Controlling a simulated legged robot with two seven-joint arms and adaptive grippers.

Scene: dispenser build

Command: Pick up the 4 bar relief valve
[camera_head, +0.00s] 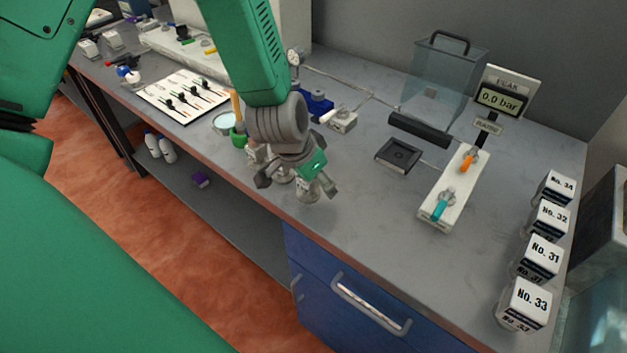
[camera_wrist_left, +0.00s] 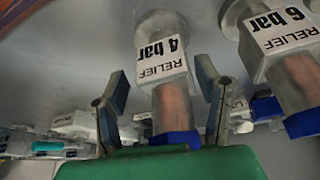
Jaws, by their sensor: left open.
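The 4 bar relief valve (camera_wrist_left: 162,62) shows in the left wrist view, with a white block labelled "RELIEF 4 bar", a grey metal body and a blue end. My left gripper (camera_wrist_left: 162,95) is open, with one finger on each side of the valve's body in that view. I cannot tell whether the fingers touch it. In the head view my left gripper (camera_head: 297,190) is low over the bench's front edge and hides much of the valves there. The similar 6 bar relief valve (camera_wrist_left: 282,45) is close beside it, at the right of the wrist view. My right gripper is not in view.
The grey bench (camera_head: 385,250) is clear in front of the white block with teal and orange handles (camera_head: 437,212). Several numbered white boxes (camera_head: 541,256) line the right end. A clear tank (camera_head: 442,80) stands behind. A green tape-like ring (camera_head: 238,138) is left of the gripper.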

